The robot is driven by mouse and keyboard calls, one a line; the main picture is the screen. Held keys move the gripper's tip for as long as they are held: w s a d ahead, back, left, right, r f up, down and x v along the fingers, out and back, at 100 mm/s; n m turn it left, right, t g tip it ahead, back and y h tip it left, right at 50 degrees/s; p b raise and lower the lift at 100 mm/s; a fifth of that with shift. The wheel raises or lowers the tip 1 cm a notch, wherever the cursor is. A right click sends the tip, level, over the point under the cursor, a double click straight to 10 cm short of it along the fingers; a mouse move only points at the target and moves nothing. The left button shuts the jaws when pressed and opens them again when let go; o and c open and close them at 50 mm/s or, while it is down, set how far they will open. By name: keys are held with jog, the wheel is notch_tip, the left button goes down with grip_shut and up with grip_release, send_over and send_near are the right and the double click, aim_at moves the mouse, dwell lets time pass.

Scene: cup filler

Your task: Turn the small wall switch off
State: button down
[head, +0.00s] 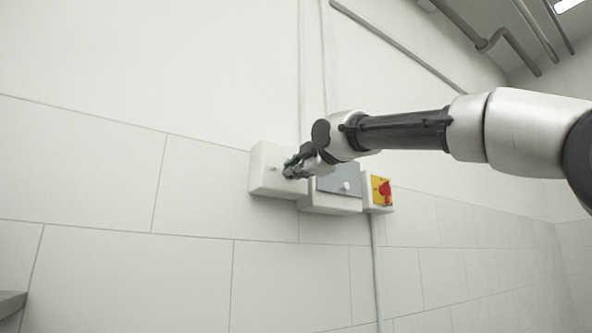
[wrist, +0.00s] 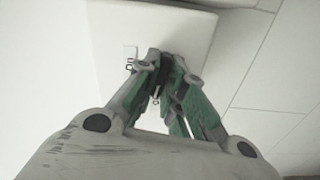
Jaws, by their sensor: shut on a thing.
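A white wall box (head: 266,181) is on the tiled wall at the picture's middle in the head view. It fills the top middle of the wrist view (wrist: 190,28). The small wall switch's pale plate (wrist: 131,54) with a dark mark shows on the box's face, just left of the fingertips. My gripper (head: 289,169) is at the right part of the box's front. In the wrist view its green-and-grey fingers (wrist: 160,62) come together at the switch and are shut on it. The gripped part of the switch is hidden, so its position cannot be told.
Further right is a yellow switch with a red knob (head: 385,191). Conduits run up the wall. The wall to the left is bare.

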jog(key=shift+n, duration=0.9)
jog(key=shift+f, duration=0.1)
jog(key=c, duration=1.5)
grip_release()
jog(key=v, duration=1.2)
